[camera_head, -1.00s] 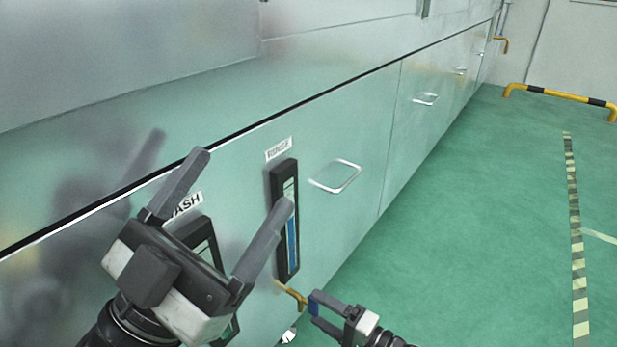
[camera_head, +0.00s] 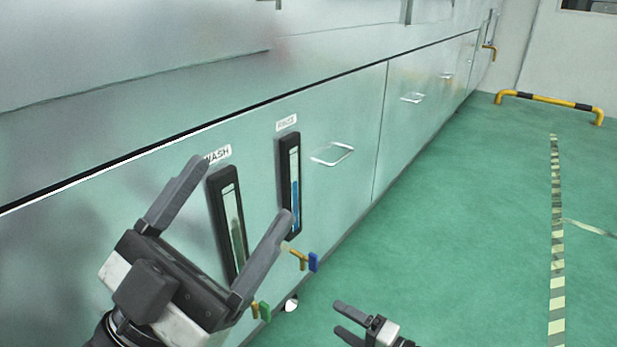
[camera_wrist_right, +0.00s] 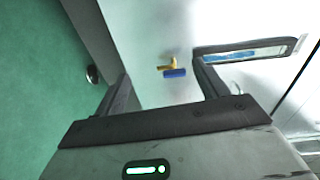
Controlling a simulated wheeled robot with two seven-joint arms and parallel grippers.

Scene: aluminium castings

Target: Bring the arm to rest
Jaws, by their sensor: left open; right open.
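My left gripper (camera_head: 228,222) is large in the lower left of the head view. Its two fingers are spread wide with nothing between them, in front of the panel marked WASH. My right gripper (camera_head: 343,320) is at the bottom middle of the head view, over the green floor. Its fingers are apart and empty. In the right wrist view its fingers (camera_wrist_right: 165,95) frame a brass valve with a blue handle (camera_wrist_right: 174,73), which stands apart from them. That blue handle also shows in the head view (camera_head: 313,262).
A steel cabinet wall carries the WASH gauge (camera_head: 228,220) and a second gauge with blue liquid (camera_head: 290,185). A green valve handle (camera_head: 265,311) sits low beside my left gripper. A wire pull handle (camera_head: 332,154) juts out.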

